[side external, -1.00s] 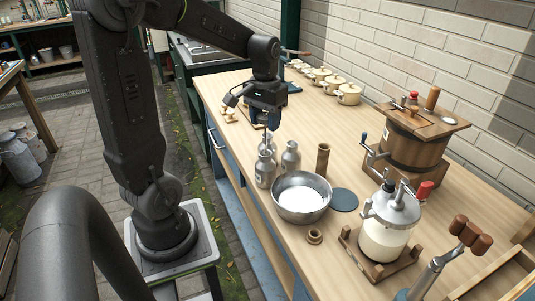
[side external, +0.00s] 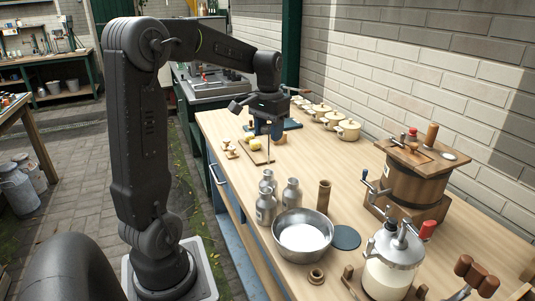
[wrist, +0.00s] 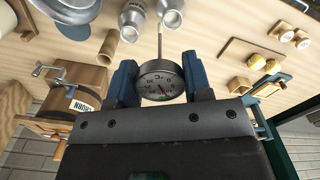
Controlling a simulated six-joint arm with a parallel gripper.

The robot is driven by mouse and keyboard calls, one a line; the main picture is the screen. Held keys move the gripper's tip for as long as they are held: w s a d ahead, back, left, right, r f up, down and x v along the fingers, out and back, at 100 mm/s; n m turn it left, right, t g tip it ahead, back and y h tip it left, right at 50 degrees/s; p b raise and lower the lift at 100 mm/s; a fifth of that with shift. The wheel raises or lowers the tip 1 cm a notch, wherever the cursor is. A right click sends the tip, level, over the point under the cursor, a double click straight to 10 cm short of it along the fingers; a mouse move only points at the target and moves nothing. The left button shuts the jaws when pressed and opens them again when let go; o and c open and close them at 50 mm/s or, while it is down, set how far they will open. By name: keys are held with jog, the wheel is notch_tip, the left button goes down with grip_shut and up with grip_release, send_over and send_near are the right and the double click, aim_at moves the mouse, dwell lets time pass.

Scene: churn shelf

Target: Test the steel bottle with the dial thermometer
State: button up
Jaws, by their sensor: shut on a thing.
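My gripper (side external: 268,128) is shut on the dial thermometer, whose round white dial (wrist: 161,80) sits between the blue fingers in the wrist view. Its thin probe (side external: 268,152) points down in the side view. Three grey steel bottles stand close together near the table's front edge: a rear one (side external: 267,178), a front one (side external: 265,207) and a right one (side external: 292,196). The gripper is above and behind them in the side view. The probe's lower end appears near the rear bottle's top; I cannot tell its exact gap. Two bottles show in the wrist view (wrist: 133,20).
A metal bowl (side external: 302,250) and a brown wooden cylinder (side external: 323,197) stand beside the bottles. A wooden churn (side external: 414,184) and a glass churn (side external: 392,268) are to the right. Several cream pots (side external: 348,130) line the wall. A board with yellow pieces (side external: 262,157) lies behind the bottles.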

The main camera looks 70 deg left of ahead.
jog(key=shift+w+a+f, duration=0.25)
jog(key=shift+a+f, duration=0.4)
jog(key=shift+f, duration=0.25)
jog(key=shift+w+a+f, duration=0.25)
jog(key=shift+a+f, duration=0.35)
jog(key=shift+f, duration=0.25)
notch_tip(320, 180, down, 11)
jog(key=shift+r, duration=0.2)
dwell(5.5)
